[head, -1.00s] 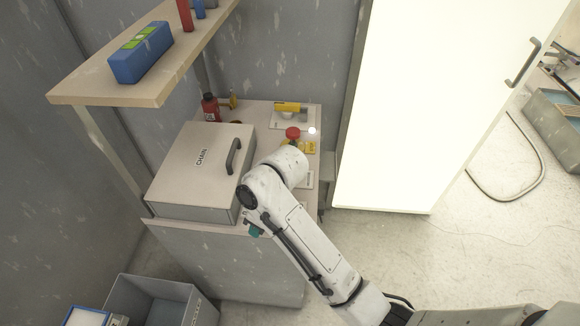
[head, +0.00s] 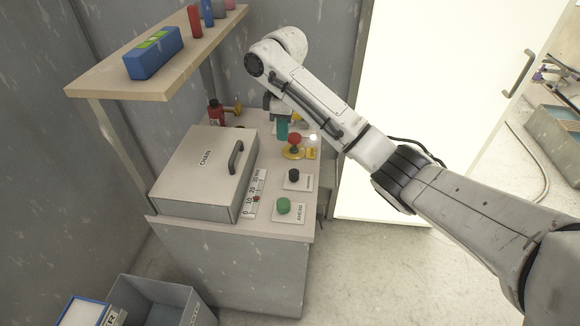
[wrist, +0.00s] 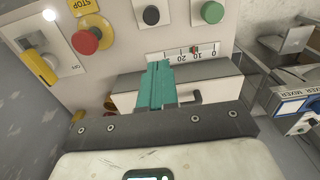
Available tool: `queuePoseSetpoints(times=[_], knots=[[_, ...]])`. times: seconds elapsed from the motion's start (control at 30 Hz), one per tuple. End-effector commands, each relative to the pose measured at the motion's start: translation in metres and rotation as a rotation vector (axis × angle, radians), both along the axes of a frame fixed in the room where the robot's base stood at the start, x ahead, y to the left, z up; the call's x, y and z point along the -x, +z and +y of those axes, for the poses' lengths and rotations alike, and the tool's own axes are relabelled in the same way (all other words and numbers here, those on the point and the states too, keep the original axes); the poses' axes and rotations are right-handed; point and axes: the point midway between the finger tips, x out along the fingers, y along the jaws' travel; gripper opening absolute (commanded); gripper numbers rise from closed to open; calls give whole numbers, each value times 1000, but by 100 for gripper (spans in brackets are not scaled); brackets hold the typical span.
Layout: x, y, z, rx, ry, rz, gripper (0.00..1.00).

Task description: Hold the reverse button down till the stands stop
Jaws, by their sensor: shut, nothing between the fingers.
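The black button (head: 294,175) sits on a white plate on the bench, its label too small to read. It also shows at the top of the wrist view (wrist: 151,15), with nothing touching it. In front of it in the head view is the green button (head: 284,205), labelled AHEAD; it also shows in the wrist view (wrist: 212,12). My gripper (head: 282,134) has teal fingers, closed together and empty, beside the red stop button (head: 295,139). The fingers (wrist: 155,66) point toward the panel in the wrist view, apart from the buttons. No stands are identifiable.
A grey box marked CHAIN (head: 203,165) with a black handle takes up the bench's left. A ruler strip (head: 255,190) lies beside it. A shelf (head: 150,75) overhangs at upper left. A white lamp (head: 312,138) glows near the stop button.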

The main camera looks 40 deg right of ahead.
Motion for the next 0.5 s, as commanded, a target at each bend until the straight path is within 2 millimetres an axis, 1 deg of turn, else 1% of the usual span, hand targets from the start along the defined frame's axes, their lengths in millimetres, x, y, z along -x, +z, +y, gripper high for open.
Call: queuePoseSetpoints(times=[0.03,0.1,0.17,0.5], knots=[[0,5,-10,13,-2,7,0],[2,9,-18,23,-3,16,0],[2,11,-22,27,-2,21,0],[3,12,-23,28,-1,23,0]])
